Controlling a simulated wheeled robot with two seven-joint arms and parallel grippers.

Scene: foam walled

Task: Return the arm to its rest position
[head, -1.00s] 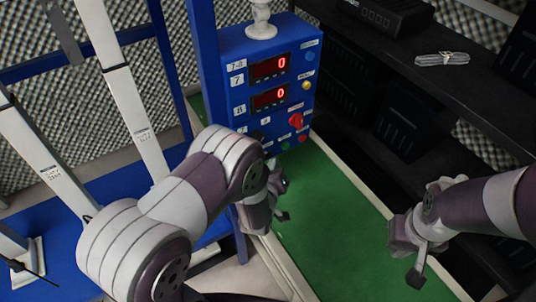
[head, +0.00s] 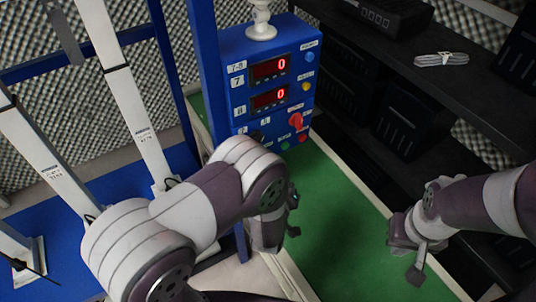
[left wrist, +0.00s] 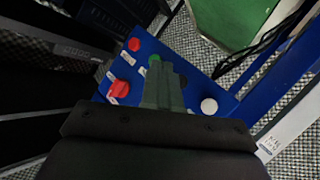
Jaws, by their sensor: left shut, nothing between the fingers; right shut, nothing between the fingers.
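My left arm reaches in from the left in the head view, and its gripper (head: 293,213) hangs over the green surface, below the blue control box (head: 240,78). My arm partly hides that gripper. In the left wrist view its fingers (left wrist: 163,84) are together and empty, in front of the box face with a red knob (left wrist: 119,89), a red button (left wrist: 134,45), a green button (left wrist: 154,60) and a white button (left wrist: 209,105). My right gripper (head: 416,268) is shut and empty at the right, above the green surface's right edge.
The green surface (head: 330,215) is clear between my arms. A dark shelf (head: 480,115) stands at the right, with a bundled grey cable (head: 441,59) on it. A blue post (head: 205,65) and white slanted bars (head: 125,95) stand at the left.

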